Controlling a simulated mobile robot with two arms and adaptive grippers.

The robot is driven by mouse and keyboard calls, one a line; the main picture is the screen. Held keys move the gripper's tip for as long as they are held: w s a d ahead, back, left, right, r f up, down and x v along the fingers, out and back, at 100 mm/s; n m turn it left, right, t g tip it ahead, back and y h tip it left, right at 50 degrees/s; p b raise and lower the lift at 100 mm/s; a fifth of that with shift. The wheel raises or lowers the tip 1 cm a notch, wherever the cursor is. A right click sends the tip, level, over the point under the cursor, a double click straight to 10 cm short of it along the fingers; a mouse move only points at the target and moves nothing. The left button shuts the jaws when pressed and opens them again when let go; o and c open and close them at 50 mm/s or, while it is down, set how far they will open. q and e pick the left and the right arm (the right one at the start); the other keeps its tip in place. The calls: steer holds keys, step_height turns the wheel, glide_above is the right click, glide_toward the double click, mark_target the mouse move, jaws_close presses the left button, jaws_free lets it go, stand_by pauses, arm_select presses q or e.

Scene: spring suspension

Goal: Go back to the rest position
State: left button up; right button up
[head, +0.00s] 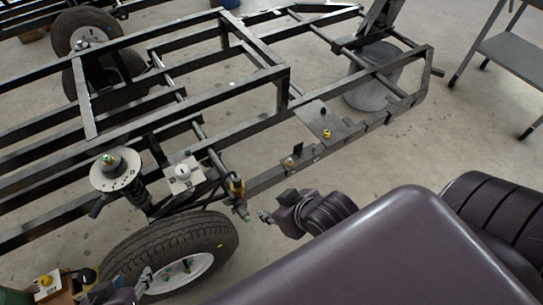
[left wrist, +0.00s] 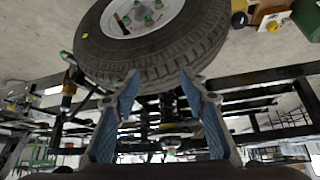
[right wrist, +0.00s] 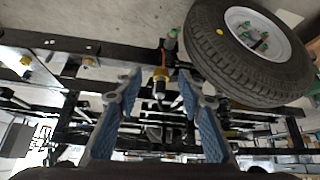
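My left gripper (head: 144,281) is at the bottom left of the head view, in front of the wheel. In the left wrist view its two blue-padded fingers (left wrist: 160,88) stand apart with nothing held between them. My right gripper (head: 265,216) is right of the wheel, below the lower frame rail. In the right wrist view its fingers (right wrist: 158,84) are also apart and empty. The black tyre and white-hubbed wheel (head: 219,244) stands beside the black chassis frame (head: 253,119). A spring suspension unit with a round grey top plate (head: 128,180) stands above the wheel.
A dark shock absorber with a yellow band (head: 237,190) hangs right of the wheel. A grey cart (head: 512,50) stands at the right. Another wheel (head: 65,33) is at the back left. A box with a yellow knob (head: 46,281) is at the bottom left.

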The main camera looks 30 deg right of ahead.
arm_select(q)
steer(key=s+a+f+g+p, duration=0.1)
steer(key=s+f+g+p, duration=0.35)
steer(key=f+p, duration=1.1)
arm_select(e)
steer(key=s+d+f+g, duration=0.1)
steer(key=s+f+g, duration=0.35)
steer(key=f, duration=1.15)
arm_select(q)
steer(key=s+a+f+p, duration=0.2)
steer(key=s+p, duration=0.3)
steer(key=s, duration=0.6)
steer(key=s+a+f+g+y+p, duration=0.1)
steer(key=s+a+f+p, duration=0.1)
steer(key=s, duration=0.9)
steer(key=f+p, duration=0.1)
steer(key=p, duration=0.1)
steer(key=shift+f+p, duration=0.2)
steer(key=shift+p, duration=0.2)
arm_select(e)
steer(key=s+d+f, duration=0.2)
steer(key=s, duration=0.9)
steer(key=s+d+f+g+h, duration=0.1)
steer(key=s+d+f, duration=0.1)
steer(key=s, duration=0.9)
steer(key=shift+f, duration=0.45)
